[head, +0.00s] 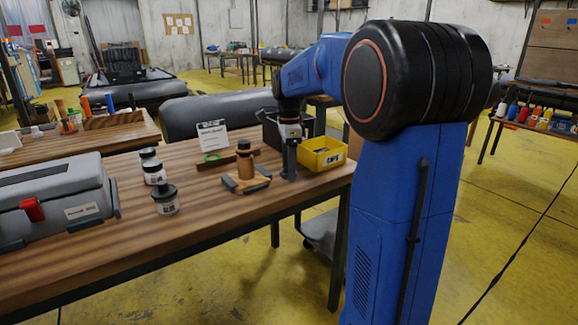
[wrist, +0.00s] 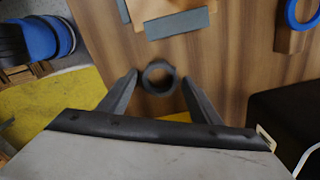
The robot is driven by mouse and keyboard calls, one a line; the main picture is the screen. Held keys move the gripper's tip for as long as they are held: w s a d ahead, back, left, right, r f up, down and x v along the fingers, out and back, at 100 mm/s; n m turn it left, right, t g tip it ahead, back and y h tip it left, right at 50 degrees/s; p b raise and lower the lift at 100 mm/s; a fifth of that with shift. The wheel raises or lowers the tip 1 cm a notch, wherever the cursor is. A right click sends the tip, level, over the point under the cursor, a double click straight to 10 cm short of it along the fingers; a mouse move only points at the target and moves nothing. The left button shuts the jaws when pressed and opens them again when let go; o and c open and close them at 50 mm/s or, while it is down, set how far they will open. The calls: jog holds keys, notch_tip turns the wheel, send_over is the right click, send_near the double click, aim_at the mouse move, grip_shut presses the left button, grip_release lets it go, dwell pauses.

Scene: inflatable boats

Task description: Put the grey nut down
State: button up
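In the head view my gripper (head: 289,176) points down low over the right end of the wooden table (head: 220,217). The nut cannot be made out there.
A wooden block with grey strips (head: 246,184) carries a brown bottle (head: 244,161) left of my gripper. A yellow bin (head: 333,158) is close on the right, a black crate (head: 272,134) behind. Several jars and a grey toolbox (head: 50,205) stand left. The table's front is clear.

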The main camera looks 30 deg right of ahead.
notch_tip(320, 180, up, 13)
jog(key=s+a+f+n+t, duration=0.1)
jog(key=s+a+f+n, duration=0.2)
jog(key=s+a+n, duration=0.4)
jog(key=s+a+f+n+t, duration=0.1)
jog(key=s+a+f+n, duration=0.3)
jog(key=s, duration=0.5)
jog(key=s+a+f+n+t, duration=0.1)
jog(key=s+a+f+n, duration=0.1)
jog(key=s+f+n, duration=0.3)
jog(key=s+a+f+n+t, duration=0.1)
jog(key=s+a+f+n, duration=0.1)
jog(key=s+f+n, duration=0.4)
jog(key=s+f, duration=0.2)
jog(key=s, duration=0.1)
jog(key=shift+a+f+t, duration=0.3)
jog(key=shift+a+t, duration=0.1)
